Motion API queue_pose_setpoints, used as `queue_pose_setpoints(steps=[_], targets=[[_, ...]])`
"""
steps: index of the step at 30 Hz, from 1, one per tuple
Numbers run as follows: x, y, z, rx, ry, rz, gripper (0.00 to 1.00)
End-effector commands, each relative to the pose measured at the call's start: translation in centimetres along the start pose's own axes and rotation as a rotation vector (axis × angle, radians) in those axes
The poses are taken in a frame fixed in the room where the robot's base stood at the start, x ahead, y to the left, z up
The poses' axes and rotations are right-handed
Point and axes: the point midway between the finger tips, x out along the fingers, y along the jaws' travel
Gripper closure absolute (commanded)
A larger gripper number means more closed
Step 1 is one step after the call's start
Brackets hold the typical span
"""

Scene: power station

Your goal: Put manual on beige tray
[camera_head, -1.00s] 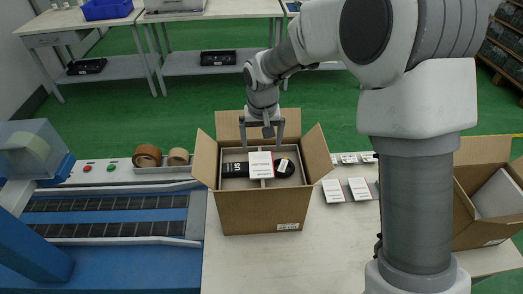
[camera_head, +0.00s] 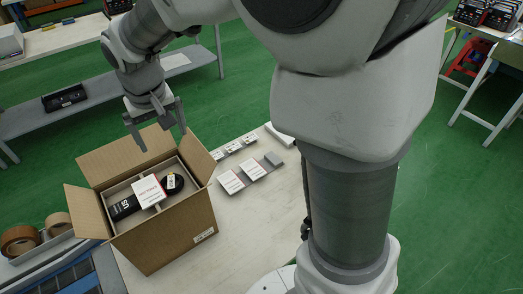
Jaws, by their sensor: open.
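A white manual with red print (camera_head: 149,191) lies in the open cardboard box, across the middle of the beige tray (camera_head: 172,203) that fills the box. It lies between a black package (camera_head: 124,207) and a round black item (camera_head: 173,183). Two similar white booklets, one here (camera_head: 230,182) and one here (camera_head: 253,169), lie on the table right of the box. My gripper (camera_head: 162,139) is open and empty, above the back side of the box. It is clear of the manual. The manual partly hides the tray.
The cardboard box (camera_head: 172,238) stands on the pale table with its flaps spread outward. Small white parts (camera_head: 233,147) lie along the table's back edge. Tape rolls (camera_head: 20,240) are at the left. The table in front of the booklets (camera_head: 240,225) is bare.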

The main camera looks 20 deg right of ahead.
Motion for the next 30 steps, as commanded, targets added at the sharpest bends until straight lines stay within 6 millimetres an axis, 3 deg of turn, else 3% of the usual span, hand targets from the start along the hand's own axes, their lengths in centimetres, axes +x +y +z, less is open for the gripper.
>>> queue_pose_setpoints(steps=[6,15,22,30], targets=[[-4.4,4.0,3.2,0.042,0.053,0.018,0.00],[-8.8,7.8,8.7,0.090,0.122,0.035,0.00],[-10.9,9.9,13.3,0.131,0.176,0.043,0.00],[-11.6,11.2,18.3,0.174,0.225,0.044,0.00]])
